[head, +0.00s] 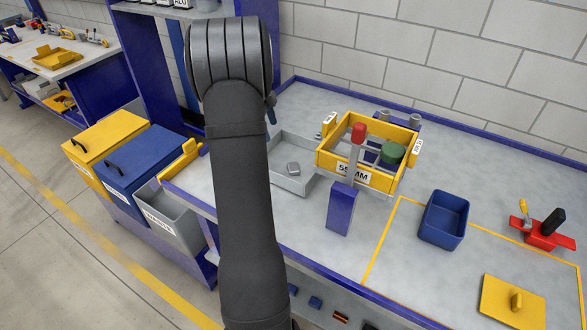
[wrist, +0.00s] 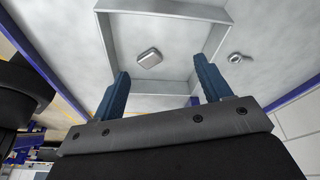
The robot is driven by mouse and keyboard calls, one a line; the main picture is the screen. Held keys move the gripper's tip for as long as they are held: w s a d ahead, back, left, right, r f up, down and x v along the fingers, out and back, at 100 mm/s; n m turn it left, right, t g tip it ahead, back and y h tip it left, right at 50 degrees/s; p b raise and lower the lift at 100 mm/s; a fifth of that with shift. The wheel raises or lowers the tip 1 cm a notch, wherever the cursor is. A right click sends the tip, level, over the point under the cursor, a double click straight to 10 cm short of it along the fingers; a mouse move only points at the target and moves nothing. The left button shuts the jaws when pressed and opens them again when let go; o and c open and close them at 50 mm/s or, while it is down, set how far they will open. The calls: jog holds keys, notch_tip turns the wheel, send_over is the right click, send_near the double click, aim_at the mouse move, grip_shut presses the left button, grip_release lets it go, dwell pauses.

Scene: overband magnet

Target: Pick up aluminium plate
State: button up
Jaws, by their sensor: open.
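A small grey metal piece with rounded corners, which looks like the aluminium plate (head: 293,168), lies in a shallow grey tray (head: 297,187) left of the yellow frame. In the wrist view the plate (wrist: 149,58) lies flat on the tray floor, apart from the walls of the tray (wrist: 150,8). My gripper (wrist: 161,68) is open and empty, its two blue fingers spread above the tray, with the plate showing between and beyond the tips. In the head view my arm hides most of the gripper.
A yellow frame marked 55 MM (head: 345,175) with a red-topped lever (head: 358,133) and a green knob stands right of the tray. A small ring-like metal part (wrist: 236,58) lies outside the tray.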

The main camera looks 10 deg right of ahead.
jog(key=s+d+r+n+t, duration=0.1)
jog(key=s+d+r+n, duration=0.25)
jog(key=s+r, duration=0.3)
jog(key=y, duration=0.1)
send_over(293, 167)
jog(key=a, duration=0.1)
jog(key=shift+n+t, duration=0.3)
jog(key=shift+n, duration=0.15)
jog(key=f, duration=1.1)
jog(key=shift+s+a, duration=0.15)
jog(key=shift+a, duration=0.05)
jog(key=shift+w+d+f, duration=0.1)
jog(key=shift+d+f, duration=0.1)
jog(key=shift+f, duration=0.8)
jog(key=shift+w+d+f, duration=0.1)
jog(key=shift+d+f, duration=0.1)
jog(key=shift+f, duration=0.8)
jog(key=shift+d+f, duration=0.2)
jog(key=shift+f, duration=0.8)
jog(key=c, duration=1.1)
jog(key=shift+r, duration=0.1)
